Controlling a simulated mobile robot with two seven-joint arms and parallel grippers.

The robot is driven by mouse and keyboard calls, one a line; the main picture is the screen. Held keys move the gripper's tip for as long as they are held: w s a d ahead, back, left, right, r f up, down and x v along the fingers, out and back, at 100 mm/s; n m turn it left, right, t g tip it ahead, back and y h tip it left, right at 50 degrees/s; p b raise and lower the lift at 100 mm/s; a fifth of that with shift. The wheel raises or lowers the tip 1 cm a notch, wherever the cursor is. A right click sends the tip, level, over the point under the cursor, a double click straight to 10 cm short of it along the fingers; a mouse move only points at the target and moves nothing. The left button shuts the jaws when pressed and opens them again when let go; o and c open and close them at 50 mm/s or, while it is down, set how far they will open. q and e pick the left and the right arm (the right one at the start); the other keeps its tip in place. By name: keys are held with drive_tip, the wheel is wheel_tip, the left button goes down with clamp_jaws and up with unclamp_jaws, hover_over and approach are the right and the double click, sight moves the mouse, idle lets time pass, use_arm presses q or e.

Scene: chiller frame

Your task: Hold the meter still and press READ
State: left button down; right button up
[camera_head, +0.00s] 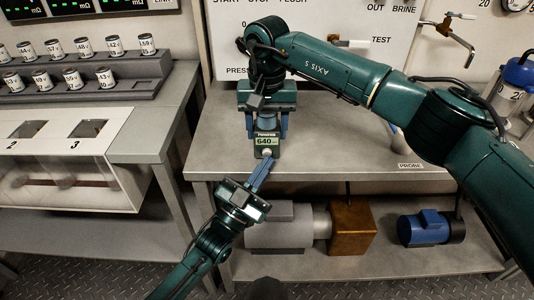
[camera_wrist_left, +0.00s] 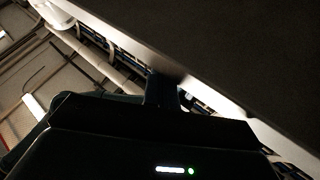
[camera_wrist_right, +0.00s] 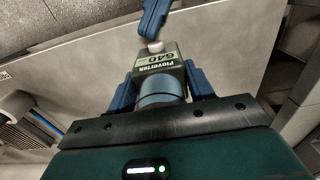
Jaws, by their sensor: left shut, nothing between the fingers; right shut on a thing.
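The meter (camera_head: 267,142) is a small dark green box with a lit display reading 640, above the front of the bench. My right gripper (camera_head: 267,125) is shut on it, one blue finger on each side. In the right wrist view the meter (camera_wrist_right: 160,62) shows between the fingers, with a pale button (camera_wrist_right: 155,47) on its end. My left gripper (camera_head: 265,163) is shut and empty, its blue fingertips at the pale button. In the right wrist view the left fingertips (camera_wrist_right: 152,28) look to be at the button; whether it is pressed in cannot be told.
The grey bench top (camera_head: 330,150) is mostly clear. A PROBE label (camera_head: 410,166) is on its front edge. A rack (camera_head: 90,80) of labelled cans stands at left. A motor (camera_head: 425,228) and a brown box (camera_head: 352,228) sit on the lower shelf.

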use_arm(q)
drive_tip(key=shift+w+a+r, duration=0.1)
drive_tip(key=shift+w+r, duration=0.05)
drive_tip(key=shift+w, duration=0.15)
use_arm(e)
drive_tip(key=shift+w+f, duration=0.15)
use_arm(q)
drive_tip(key=shift+s, duration=0.1)
use_arm(e)
drive_tip(key=shift+w+d+f, duration=0.15)
drive_tip(key=shift+w, duration=0.1)
use_arm(q)
drive_tip(key=shift+s, duration=2.55)
use_arm(e)
drive_tip(key=shift+s, duration=0.1)
drive_tip(key=o, duration=0.8)
drive_tip(key=shift+o, duration=0.3)
